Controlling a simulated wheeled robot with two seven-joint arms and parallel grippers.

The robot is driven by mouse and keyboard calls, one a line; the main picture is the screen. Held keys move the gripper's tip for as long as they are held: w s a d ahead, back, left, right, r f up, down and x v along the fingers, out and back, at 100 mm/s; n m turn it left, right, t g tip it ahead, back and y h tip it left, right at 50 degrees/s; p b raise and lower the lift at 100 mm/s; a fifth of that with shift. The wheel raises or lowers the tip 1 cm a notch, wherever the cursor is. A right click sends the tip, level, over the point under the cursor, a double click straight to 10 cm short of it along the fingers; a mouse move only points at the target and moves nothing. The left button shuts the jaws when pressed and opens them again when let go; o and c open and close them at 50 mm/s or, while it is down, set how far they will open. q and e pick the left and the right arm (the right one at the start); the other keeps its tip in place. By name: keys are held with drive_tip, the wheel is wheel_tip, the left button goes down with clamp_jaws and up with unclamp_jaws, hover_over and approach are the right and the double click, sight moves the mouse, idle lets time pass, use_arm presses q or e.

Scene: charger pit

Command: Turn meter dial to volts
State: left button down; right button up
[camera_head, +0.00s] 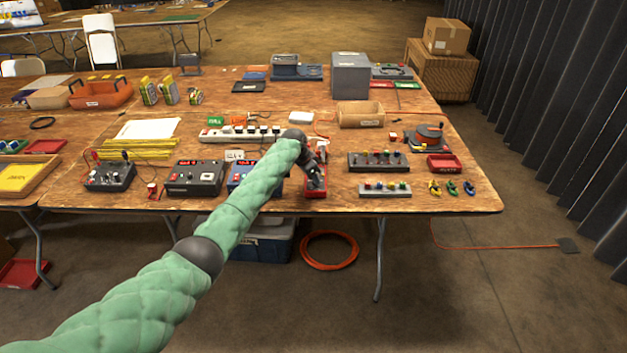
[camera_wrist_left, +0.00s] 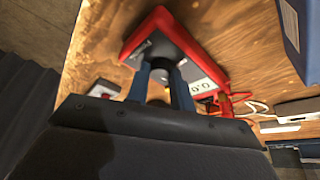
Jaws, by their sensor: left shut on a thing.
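The red-framed meter (camera_head: 322,158) lies on the wooden table just under my left gripper in the head view. My left gripper (camera_head: 315,182) is down at the meter's near part and covers much of its face. In the left wrist view the meter (camera_wrist_left: 213,62) shows its red rim and a white display reading about 0.0. There the two blue-grey fingers (camera_wrist_left: 162,84) are shut on the dark round dial (camera_wrist_left: 160,52) on the meter's face. The dial's pointer and markings are hidden. My right gripper is not in view.
A blue device (camera_head: 240,178) stands close left of the meter. A dark panel with coloured knobs (camera_head: 379,161) and a grey strip with coloured buttons (camera_head: 385,190) lie to the right. A white power strip (camera_head: 216,135) lies behind. The table's front edge is close.

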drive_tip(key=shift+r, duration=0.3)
use_arm(q)
drive_tip(key=c, duration=1.2)
unclamp_jaws()
drive_tip(key=shift+a+r, duration=0.2)
drive_tip(key=shift+r, duration=0.1)
drive_tip(key=b+v, duration=0.1)
drive_tip(key=v, duration=0.4)
drive_tip(key=shift+s+a+r+b, duration=0.1)
drive_tip(key=shift+s+r+b, duration=0.05)
drive_tip(key=shift+r+b, duration=0.25)
drive_tip(key=shift+s+a+r, duration=0.1)
drive_tip(key=shift+a+r, duration=0.1)
drive_tip(key=shift+r, duration=0.4)
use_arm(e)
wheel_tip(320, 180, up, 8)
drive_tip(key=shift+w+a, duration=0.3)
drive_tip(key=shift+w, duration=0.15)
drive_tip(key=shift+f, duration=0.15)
